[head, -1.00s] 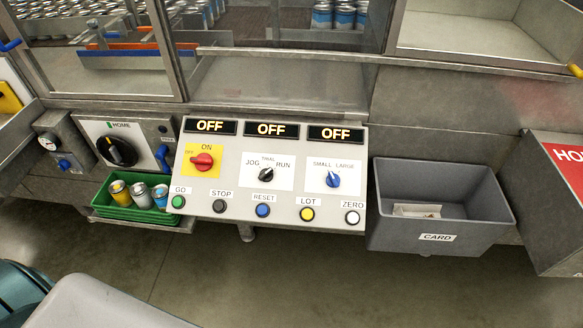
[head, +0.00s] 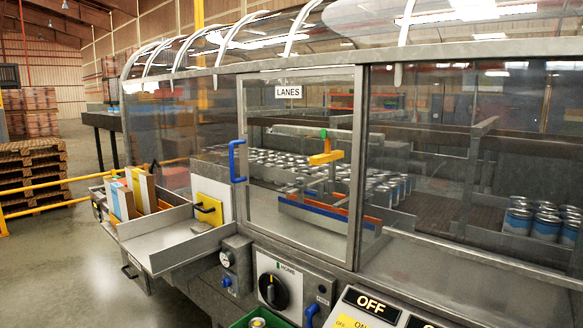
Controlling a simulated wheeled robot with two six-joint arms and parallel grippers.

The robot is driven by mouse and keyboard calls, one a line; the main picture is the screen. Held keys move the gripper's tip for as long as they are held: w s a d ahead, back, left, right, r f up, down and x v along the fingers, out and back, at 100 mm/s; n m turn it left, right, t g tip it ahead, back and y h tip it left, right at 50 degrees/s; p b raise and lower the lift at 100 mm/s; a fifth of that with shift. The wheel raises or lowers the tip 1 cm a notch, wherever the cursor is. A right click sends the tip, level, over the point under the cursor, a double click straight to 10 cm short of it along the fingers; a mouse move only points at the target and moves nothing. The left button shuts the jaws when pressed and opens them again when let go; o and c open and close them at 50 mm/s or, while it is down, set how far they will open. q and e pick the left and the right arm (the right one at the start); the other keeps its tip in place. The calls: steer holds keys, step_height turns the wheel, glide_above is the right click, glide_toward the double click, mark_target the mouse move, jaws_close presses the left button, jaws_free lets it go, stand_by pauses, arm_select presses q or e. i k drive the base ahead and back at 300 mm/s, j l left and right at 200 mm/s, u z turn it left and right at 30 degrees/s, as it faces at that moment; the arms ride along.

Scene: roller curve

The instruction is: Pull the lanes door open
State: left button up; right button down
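The lanes door (head: 299,160) is a clear panel in a metal frame, with a white LANES label (head: 288,92) near its top. A blue handle (head: 238,161) sits on its left frame. The door appears shut, flush with the machine's front. Behind it I see many cans (head: 277,166), an orange and blue bar (head: 327,214) and a yellow piece with a green top (head: 325,155). Neither of my grippers shows in the head view.
A metal tray (head: 170,240) with upright cartons (head: 124,199) and a yellow block with a black handle (head: 208,208) juts out left of the door. Below the door are a HOME dial (head: 273,290) and a control panel (head: 362,306). Open floor and yellow rails (head: 75,178) lie to the left.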

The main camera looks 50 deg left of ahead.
mark_target(288, 92)
steer(key=u, duration=1.55)
